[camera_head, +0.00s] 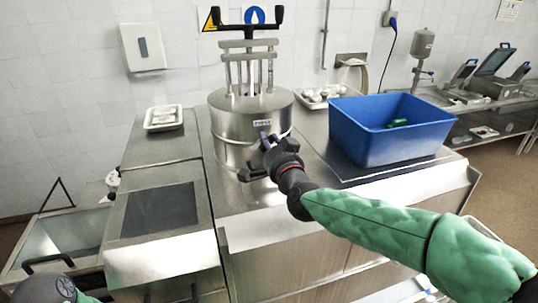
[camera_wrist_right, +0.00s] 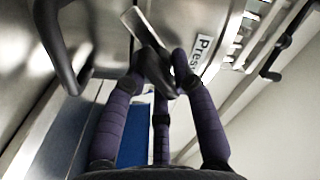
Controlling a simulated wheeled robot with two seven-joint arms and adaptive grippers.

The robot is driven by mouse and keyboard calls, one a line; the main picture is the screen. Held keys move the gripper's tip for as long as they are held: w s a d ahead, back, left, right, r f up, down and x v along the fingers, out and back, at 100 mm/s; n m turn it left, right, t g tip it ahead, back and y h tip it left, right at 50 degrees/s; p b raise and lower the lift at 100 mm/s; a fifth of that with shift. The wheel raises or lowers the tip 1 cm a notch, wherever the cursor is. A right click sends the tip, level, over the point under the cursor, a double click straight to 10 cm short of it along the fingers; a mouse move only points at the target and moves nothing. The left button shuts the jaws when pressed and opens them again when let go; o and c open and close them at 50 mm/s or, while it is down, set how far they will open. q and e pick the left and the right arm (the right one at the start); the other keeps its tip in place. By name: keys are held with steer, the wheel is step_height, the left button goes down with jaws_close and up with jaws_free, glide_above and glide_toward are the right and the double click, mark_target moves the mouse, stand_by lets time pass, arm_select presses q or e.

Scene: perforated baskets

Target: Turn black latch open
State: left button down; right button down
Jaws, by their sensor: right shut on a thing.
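A round steel drum (camera_head: 232,122) with a "Press" label (camera_head: 262,122) stands on the steel counter. My right gripper (camera_head: 268,143) is at the drum's front, just below the label. In the right wrist view its purple fingers (camera_wrist_right: 160,82) are shut on the black latch (camera_wrist_right: 155,68), whose metal strip runs up against the drum wall. In the head view the gripper hides most of the latch. A separate black curved handle (camera_head: 252,173) juts from the drum lower down, beside the gripper; it also shows in the wrist view (camera_wrist_right: 62,50).
A blue bin (camera_head: 385,140) with a green item inside stands right of the drum, close to my right forearm. A black-handled frame (camera_head: 250,45) rises above the drum. Small trays stand left (camera_head: 163,118) and behind (camera_head: 318,98). The counter's front strip is clear.

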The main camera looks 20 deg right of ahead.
steer(key=m+b, duration=0.2)
steer(key=f+m+b, duration=0.1)
steer(key=m, duration=0.1)
steer(key=shift+m+b, duration=0.3)
steer(key=shift+b, duration=0.1)
steer(key=shift+a+m+b, duration=0.15)
steer(key=shift+m+b, duration=1.05)
steer(key=shift+m, duration=0.7)
steer(key=shift+f, duration=0.1)
steer(key=c, duration=1.1)
jaws_free()
steer(key=shift+r, duration=0.25)
steer(key=s, duration=1.2)
steer(key=shift+d, duration=0.25)
steer(key=shift+f, duration=0.1)
